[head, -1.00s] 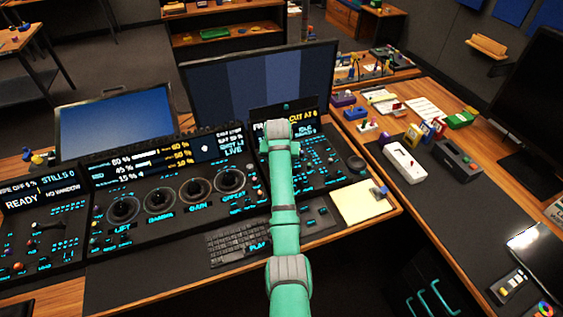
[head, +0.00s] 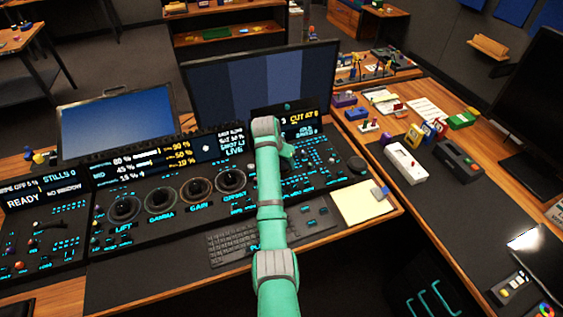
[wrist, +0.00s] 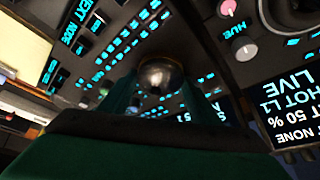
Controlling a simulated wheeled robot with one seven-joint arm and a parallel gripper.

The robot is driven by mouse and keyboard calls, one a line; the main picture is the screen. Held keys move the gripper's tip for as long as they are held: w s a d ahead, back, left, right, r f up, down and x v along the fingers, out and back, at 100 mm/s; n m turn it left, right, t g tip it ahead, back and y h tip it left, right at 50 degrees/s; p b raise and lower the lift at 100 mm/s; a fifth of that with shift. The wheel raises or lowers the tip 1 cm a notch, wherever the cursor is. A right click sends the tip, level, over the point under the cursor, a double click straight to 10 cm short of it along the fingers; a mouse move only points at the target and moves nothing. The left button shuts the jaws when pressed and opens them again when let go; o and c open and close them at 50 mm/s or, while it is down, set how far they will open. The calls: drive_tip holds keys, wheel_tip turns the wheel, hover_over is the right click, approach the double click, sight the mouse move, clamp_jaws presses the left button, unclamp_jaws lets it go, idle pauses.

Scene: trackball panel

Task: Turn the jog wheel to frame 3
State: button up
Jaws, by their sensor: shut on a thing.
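In the wrist view the dark green fingers of my gripper (wrist: 160,95) stand on both sides of a shiny round knob (wrist: 160,74), apparently the jog wheel's, and are shut on it. The rest of the wheel is hidden by my fingers and hand. In the head view my green arm reaches over the right panel (head: 335,176) and hides the wheel and most of the gripper. The panel's display (head: 303,123) shows a yellow "CUT AT" line. Its frame reading is partly covered by my arm, with what looks like a 3 beside it.
Several trackballs in dark rings, such as the gain one (head: 194,192), lie left of my arm. A keyboard (head: 232,246) and a yellow notepad (head: 362,203) lie in front. A large monitor (head: 260,85) stands behind. A round black knob (head: 356,164) sits at the panel's right.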

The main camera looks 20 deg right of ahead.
drive_tip(key=shift+a, duration=0.15)
drive_tip(key=o, duration=1)
drive_tip(key=shift+o, duration=0.2)
drive_tip(key=v, duration=1)
drive_tip(key=shift+s+r, duration=0.15)
drive_tip(key=shift+r, duration=0.2)
drive_tip(key=shift+a, duration=0.1)
